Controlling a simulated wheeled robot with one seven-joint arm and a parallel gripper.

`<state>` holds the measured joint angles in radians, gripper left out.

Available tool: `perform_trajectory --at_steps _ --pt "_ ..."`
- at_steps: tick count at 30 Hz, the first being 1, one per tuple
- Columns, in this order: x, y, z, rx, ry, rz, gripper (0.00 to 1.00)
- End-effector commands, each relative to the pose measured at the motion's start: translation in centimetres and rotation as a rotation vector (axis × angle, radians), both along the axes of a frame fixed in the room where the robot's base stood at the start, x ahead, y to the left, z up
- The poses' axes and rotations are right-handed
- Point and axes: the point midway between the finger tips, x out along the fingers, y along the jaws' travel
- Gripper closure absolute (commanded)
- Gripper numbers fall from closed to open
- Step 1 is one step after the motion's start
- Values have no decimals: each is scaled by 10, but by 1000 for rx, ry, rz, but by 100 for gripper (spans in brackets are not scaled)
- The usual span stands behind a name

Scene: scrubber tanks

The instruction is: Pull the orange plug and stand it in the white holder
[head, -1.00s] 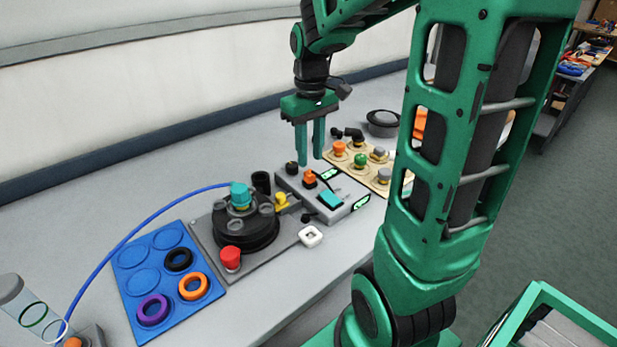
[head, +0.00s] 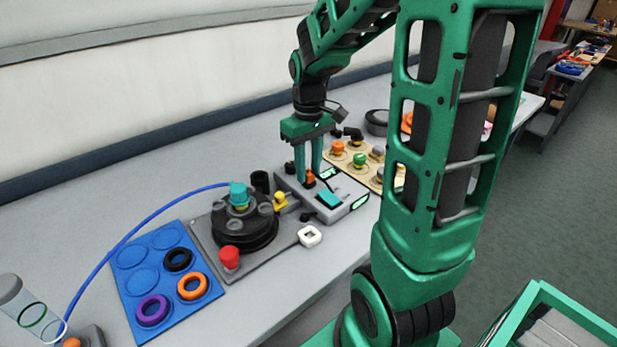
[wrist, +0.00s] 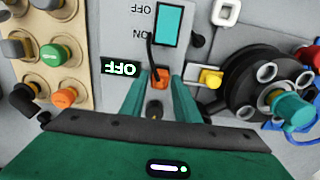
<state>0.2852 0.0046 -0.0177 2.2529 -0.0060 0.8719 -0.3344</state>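The orange plug (head: 309,179) sits upright in the grey switch box (head: 340,209), and it also shows in the wrist view (wrist: 160,77). My gripper (head: 309,180) points down over the box, its two teal fingers on either side of the plug. In the wrist view the fingertips (wrist: 160,82) look open, with the plug between them. Whether they touch it is hard to tell. The white holder (head: 310,236), a small square block with a round hole, stands at the box's front left. It shows at the wrist view's top edge (wrist: 226,11).
The box has a teal switch (head: 328,200) and a lit OFF display (wrist: 121,69). A beige board with coloured knobs (head: 338,147) lies behind right. A black round unit with a teal cap (head: 239,190) and a blue ring tray (head: 135,255) lie left.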

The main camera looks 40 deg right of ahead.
Motion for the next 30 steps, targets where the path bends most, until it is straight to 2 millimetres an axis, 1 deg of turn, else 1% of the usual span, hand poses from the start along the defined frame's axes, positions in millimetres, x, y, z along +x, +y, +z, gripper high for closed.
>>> perform_trajectory --at_steps 5,6,8,9,10,16,30 --pt "0 0 0 0 0 0 71" --pt "0 0 0 0 0 0 74" --pt "0 0 0 0 0 0 88" --pt "0 0 0 0 0 0 97" --pt "0 0 0 0 0 0 100" --pt "0 0 2 0 -1 0 100" --pt "0 0 18 0 -1 0 100"
